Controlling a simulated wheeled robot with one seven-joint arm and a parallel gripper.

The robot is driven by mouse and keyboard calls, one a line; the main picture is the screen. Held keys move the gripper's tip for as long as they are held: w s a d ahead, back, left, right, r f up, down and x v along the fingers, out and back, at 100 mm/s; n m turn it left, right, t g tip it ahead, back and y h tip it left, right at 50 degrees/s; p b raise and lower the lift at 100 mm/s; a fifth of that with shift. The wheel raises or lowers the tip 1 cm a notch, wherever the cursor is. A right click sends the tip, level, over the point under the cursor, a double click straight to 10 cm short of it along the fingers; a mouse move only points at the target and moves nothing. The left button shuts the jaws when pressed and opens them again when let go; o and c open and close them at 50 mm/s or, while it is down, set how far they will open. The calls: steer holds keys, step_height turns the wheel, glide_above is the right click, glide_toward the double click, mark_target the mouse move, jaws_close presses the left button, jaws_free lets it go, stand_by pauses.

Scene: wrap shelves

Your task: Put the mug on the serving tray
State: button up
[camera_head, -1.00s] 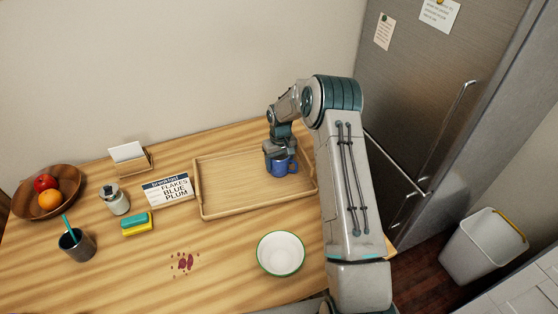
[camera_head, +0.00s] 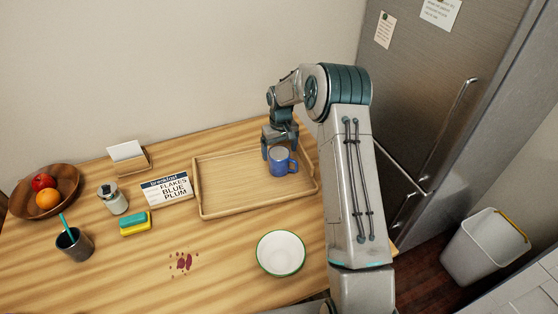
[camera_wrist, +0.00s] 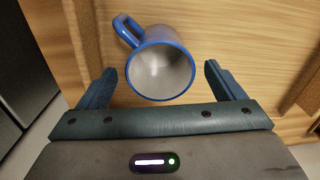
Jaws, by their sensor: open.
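The blue mug (camera_head: 282,161) stands upright on the right part of the wooden serving tray (camera_head: 225,193). In the wrist view the mug (camera_wrist: 160,70) shows its pale, empty inside, with its handle toward the upper left. My gripper (camera_head: 280,139) is just behind and above the mug in the head view. In the wrist view my gripper (camera_wrist: 158,85) is open, its two fingers apart on either side of the mug's near rim, with gaps between them and the mug. The tray (camera_wrist: 230,40) shows beneath the mug there.
A white bowl (camera_head: 281,253) with a green rim stands in front of the tray. A card sign (camera_head: 168,190), a sponge (camera_head: 136,223), a jar (camera_head: 114,199), a dark cup (camera_head: 75,244) and a fruit bowl (camera_head: 47,192) stand to the left. A fridge (camera_head: 430,110) is at right.

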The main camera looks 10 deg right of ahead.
steer(key=s+r, duration=0.3)
steer(key=r, duration=0.4)
steer(key=s+r, duration=0.3)
steer(key=r, duration=0.4)
steer(key=s+r+t, duration=0.1)
steer(key=s+r, duration=0.6)
steer(key=s, duration=0.4)
steer(key=s+m+t, duration=0.2)
steer(key=s, duration=1.9)
steer(key=shift+r+m+b, duration=0.25)
steer(key=shift+m+b, duration=0.15)
